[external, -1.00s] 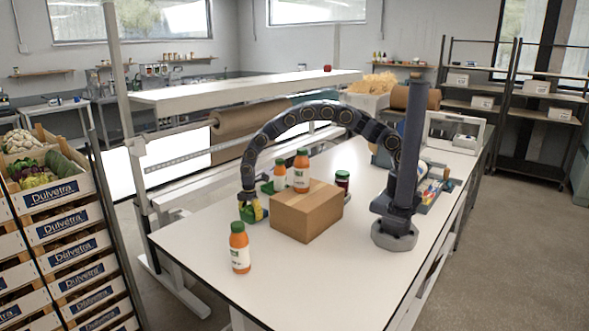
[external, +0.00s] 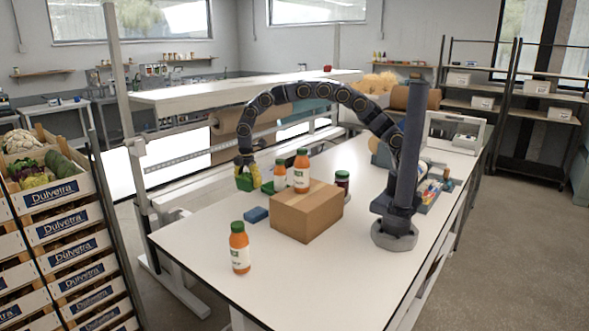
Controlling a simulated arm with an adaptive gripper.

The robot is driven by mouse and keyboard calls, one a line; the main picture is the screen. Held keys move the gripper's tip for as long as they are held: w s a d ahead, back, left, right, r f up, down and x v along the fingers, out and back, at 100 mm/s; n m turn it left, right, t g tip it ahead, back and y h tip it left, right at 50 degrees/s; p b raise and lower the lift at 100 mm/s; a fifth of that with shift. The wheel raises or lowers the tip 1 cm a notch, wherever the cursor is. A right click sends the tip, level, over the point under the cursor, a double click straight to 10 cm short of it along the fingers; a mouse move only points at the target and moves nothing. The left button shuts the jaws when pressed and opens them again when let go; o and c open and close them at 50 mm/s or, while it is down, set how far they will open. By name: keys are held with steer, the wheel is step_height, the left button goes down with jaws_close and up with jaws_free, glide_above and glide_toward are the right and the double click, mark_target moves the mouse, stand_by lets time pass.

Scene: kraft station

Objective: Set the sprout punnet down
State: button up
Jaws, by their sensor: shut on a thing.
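My gripper (external: 245,170) is near the far left edge of the table, pointing down. It is shut on a small green punnet (external: 244,183), which I take to be the sprout punnet. Its contents are too small to make out. The punnet looks raised near the table's far edge; whether it touches the top I cannot tell. A second green item (external: 267,187) sits just right of it, beside an orange bottle with a green cap (external: 280,176).
A blue block (external: 255,214) lies left of a cardboard box (external: 307,212). Another orange bottle (external: 301,172) shows at the box's top. One more orange bottle (external: 239,248) stands in front, and a dark red jar (external: 342,183) behind. The white table's (external: 300,285) front is clear.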

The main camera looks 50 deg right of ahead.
steer(key=s+a+n, duration=0.4)
steer(key=s+a, duration=0.5)
steer(key=s, duration=0.4)
steer(key=n, duration=0.4)
glide_above(295, 308)
step_height(295, 308, down, 12)
step_height(295, 308, down, 9)
steer(key=shift+r, duration=0.1)
steer(key=o, duration=1.2)
